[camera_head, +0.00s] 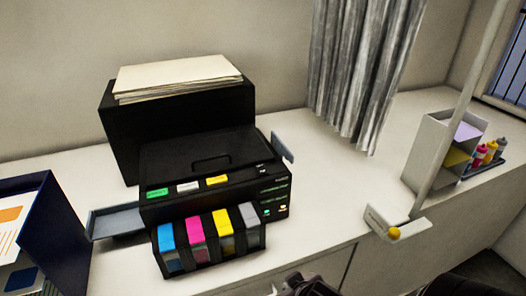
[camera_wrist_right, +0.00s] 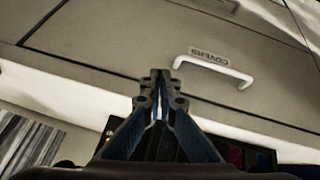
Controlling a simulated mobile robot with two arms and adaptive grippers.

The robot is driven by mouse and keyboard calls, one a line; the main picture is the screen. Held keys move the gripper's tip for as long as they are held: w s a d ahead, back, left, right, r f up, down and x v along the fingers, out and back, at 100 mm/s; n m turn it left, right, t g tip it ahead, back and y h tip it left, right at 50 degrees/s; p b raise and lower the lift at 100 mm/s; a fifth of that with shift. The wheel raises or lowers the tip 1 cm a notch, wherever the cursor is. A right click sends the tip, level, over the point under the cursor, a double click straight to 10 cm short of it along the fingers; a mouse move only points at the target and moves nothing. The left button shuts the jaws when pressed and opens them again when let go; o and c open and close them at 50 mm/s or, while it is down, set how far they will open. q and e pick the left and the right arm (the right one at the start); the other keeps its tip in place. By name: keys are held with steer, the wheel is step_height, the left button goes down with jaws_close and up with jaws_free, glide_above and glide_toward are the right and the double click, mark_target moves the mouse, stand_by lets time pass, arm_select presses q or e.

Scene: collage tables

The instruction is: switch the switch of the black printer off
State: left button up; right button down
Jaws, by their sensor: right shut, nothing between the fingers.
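The black printer (camera_head: 215,160) stands on the white counter left of centre in the head view, with blue, magenta, yellow and grey ink tanks at its front. Small lit marks (camera_head: 274,211) show at its front right; I cannot tell which part is the switch or how it is set. My right gripper (camera_head: 312,285) is at the bottom edge of the head view, in front of the counter and apart from the printer. In the right wrist view the gripper (camera_wrist_right: 160,76) is shut and empty, with part of the printer (camera_wrist_right: 240,156) behind it. My left gripper is not in view.
A drawer front with a white handle (camera_wrist_right: 215,70) labelled COVERS lies below the counter. A dark blue holder (camera_head: 68,235) stands left of the printer. A pole on a white base with a yellow knob (camera_head: 394,233) and a box with bottles (camera_head: 485,155) are at right.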

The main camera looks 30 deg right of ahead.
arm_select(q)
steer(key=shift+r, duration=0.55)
arm_select(e)
steer(key=w+d+r+t, duration=0.1)
steer(key=w+r+t, duration=0.2)
steer(key=r, duration=0.6)
steer(key=w+d+r+m+t, duration=0.1)
steer(key=w+d+r+t, duration=0.1)
steer(key=w+r, duration=0.3)
steer(key=w+d+r+m+t+h, duration=0.1)
steer(key=w+r+t, duration=0.3)
steer(key=r, duration=0.8)
steer(key=shift+w+d+r+t, duration=0.3)
steer(key=shift+w+d+t, duration=0.1)
steer(key=shift+w+d, duration=0.15)
